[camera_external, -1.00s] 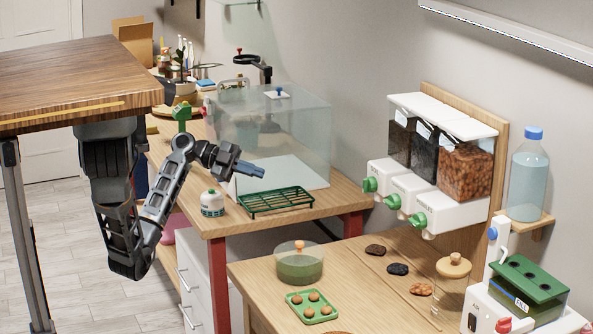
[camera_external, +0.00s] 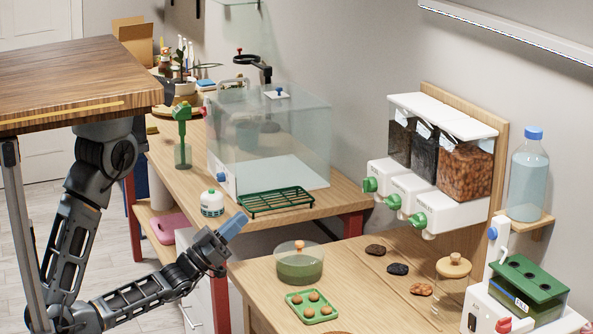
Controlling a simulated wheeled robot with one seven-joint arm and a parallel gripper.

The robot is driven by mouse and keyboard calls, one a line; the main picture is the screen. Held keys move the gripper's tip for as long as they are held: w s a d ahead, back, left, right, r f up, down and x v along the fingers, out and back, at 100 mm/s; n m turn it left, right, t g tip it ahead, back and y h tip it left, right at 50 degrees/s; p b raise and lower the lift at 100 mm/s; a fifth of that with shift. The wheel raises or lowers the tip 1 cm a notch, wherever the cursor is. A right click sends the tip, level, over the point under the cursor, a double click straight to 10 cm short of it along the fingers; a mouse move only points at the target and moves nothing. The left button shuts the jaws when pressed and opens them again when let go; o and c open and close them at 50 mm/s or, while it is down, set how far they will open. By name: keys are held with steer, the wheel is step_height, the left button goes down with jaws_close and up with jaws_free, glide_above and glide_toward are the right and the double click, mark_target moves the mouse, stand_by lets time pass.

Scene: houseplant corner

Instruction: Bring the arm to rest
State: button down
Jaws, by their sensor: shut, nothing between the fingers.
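My gripper (camera_external: 233,226) is shut and empty, with bluish fingertips pointing up and to the right. It is in the gap in front of the far bench's front edge, left of the near bench, below the green rack. My arm hangs down at the left, bends low and reaches right to the gripper. Nothing is held, and I see no contact between gripper and bench.
A white bottle (camera_external: 212,203) and a green rack (camera_external: 275,202) stand close to the gripper by a clear box (camera_external: 270,135). A lidded green bowl (camera_external: 299,264) and a green tray (camera_external: 312,307) are on the near bench. A wooden tabletop (camera_external: 70,80) overhangs my arm.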

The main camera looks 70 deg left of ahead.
steer(key=s+f+g, duration=0.5)
steer(key=s, duration=0.3)
steer(key=s+f+g, duration=0.5)
steer(key=s+f, duration=0.1)
steer(key=s, duration=0.3)
steer(key=shift+f+n, duration=0.15)
steer(key=shift+n, duration=0.15)
